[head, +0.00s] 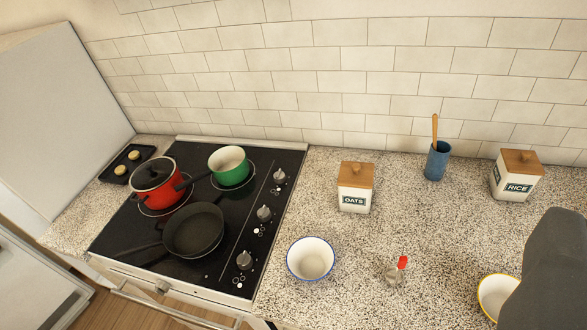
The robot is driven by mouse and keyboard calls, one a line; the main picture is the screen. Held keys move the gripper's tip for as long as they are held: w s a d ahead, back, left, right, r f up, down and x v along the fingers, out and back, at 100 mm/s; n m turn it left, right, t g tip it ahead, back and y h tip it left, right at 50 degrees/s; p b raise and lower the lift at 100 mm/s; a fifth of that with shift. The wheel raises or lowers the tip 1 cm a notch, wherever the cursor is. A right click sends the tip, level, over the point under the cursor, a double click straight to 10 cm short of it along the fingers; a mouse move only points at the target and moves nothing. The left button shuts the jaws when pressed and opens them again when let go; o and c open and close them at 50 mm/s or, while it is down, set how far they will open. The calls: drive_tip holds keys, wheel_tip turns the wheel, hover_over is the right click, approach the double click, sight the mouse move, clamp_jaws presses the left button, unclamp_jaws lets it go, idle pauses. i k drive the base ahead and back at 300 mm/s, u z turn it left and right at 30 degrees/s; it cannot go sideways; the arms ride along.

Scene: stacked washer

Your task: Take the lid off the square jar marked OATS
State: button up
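The square OATS jar (354,198) is white with a dark label and stands upright on the speckled counter, just right of the stove. Its square wooden lid (356,175) with a small knob sits on top of it. A dark grey part, which seems to be of my own arm, fills the lower right corner. No gripper fingers show, and nothing of mine is near the jar.
A similar RICE jar (515,185) and a blue utensil cup (437,162) stand to the right. A blue-rimmed bowl (310,261), a small red-topped shaker (397,272) and a yellow-rimmed bowl (495,295) stand in front. The stove (225,262) holds pots and a pan.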

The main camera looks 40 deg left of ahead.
sight(352, 174)
drive_tip(key=u, duration=0.4)
drive_tip(key=i, duration=1)
drive_tip(key=z, duration=0.05)
